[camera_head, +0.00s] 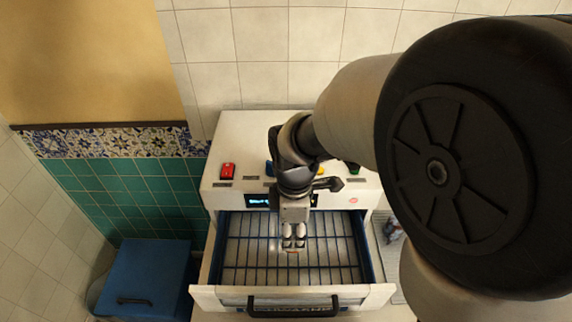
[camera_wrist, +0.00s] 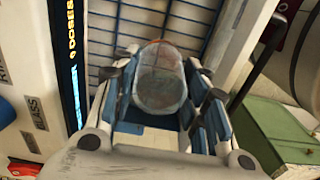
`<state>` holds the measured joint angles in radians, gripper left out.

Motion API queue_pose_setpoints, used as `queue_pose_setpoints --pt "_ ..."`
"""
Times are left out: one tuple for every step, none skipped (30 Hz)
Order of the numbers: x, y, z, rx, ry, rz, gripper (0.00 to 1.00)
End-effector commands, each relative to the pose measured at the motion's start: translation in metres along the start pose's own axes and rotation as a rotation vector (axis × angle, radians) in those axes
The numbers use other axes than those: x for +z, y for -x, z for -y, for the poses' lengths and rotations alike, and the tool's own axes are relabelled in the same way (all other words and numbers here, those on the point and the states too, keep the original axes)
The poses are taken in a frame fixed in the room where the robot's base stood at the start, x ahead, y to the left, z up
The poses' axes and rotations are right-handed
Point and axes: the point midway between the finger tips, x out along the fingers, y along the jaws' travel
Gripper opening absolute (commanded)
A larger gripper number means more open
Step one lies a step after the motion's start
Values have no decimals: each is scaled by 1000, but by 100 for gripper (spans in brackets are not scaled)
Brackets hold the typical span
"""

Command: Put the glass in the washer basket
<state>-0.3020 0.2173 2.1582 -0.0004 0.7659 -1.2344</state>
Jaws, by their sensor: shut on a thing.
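The clear glass (camera_wrist: 160,78) sits between the fingers of my gripper (camera_wrist: 162,92) in the wrist view, its round rim facing the camera. My gripper is shut on it. In the head view my gripper (camera_head: 294,236) points down over the middle of the washer basket, and the glass is mostly hidden under it. The washer basket (camera_head: 247,262) is a dark wire grid inside the pulled-out drawer of the white washer. Its wires also show behind the glass in the wrist view (camera_wrist: 190,22). I cannot tell whether the glass touches the wires.
The washer (camera_head: 232,130) has a red button (camera_head: 228,171), other buttons and a lit display (camera_head: 257,201) behind the basket. The drawer's front handle (camera_head: 293,311) is nearest. A blue bin (camera_head: 150,270) stands left. The basket looks empty around my gripper.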

Motion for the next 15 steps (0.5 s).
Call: queue_pose_setpoints --pt "0 -20 1 -5 0 2 16" --pt "0 -27 1 -5 0 2 16" --pt "0 -38 1 -5 0 2 16" --pt "0 -44 1 -5 0 2 16" --pt "0 -51 1 -4 0 1 16" --pt "0 -58 1 -4 0 1 16" --pt "0 -63 1 -3 0 1 16" --pt "0 -66 1 -2 0 1 16" --pt "0 -71 0 -2 0 1 16" --pt "0 -73 0 -1 0 0 16" --pt "0 -74 0 0 0 0 16" --pt "0 -76 0 0 0 0 16" --pt "0 -77 0 0 0 0 16" --pt "0 -79 0 0 0 0 16" --pt "0 -82 0 -1 0 0 16"
